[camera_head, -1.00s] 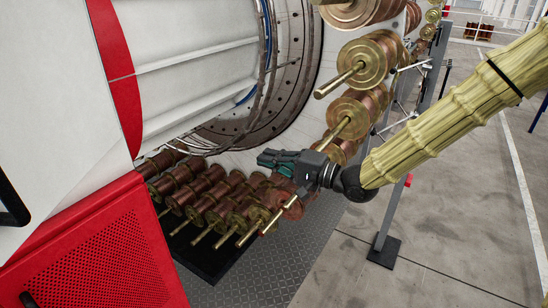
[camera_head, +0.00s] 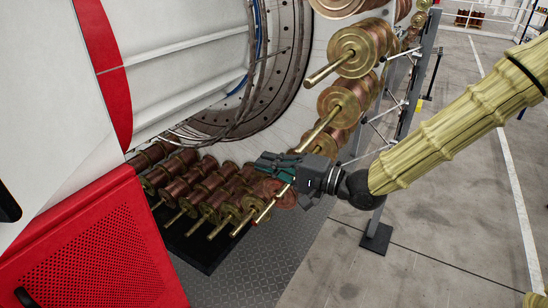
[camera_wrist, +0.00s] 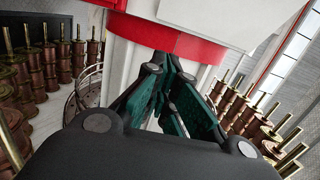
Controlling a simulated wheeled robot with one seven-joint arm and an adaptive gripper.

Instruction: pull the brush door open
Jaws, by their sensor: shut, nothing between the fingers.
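No part is marked as the brush door, so I cannot tell for sure which panel it is. In the head view, a white panel (camera_head: 50,110) with a red stripe stands at the left, with a black handle (camera_head: 8,203) cut by the picture's edge. Below it is a red perforated panel (camera_head: 85,255) with a dark handle (camera_head: 25,297). My gripper (camera_head: 268,161) is in front of the spools, well right of both handles, pointing left and holding nothing. In the wrist view its teal-padded fingers (camera_wrist: 160,75) point towards a white and red housing (camera_wrist: 185,42).
Copper-coloured spools on brass rods (camera_head: 215,205) fill the lower middle, close to my gripper. More spools (camera_head: 340,105) rise behind it. A grey post (camera_head: 376,238) stands on the right. Open concrete floor (camera_head: 450,230) lies to the right.

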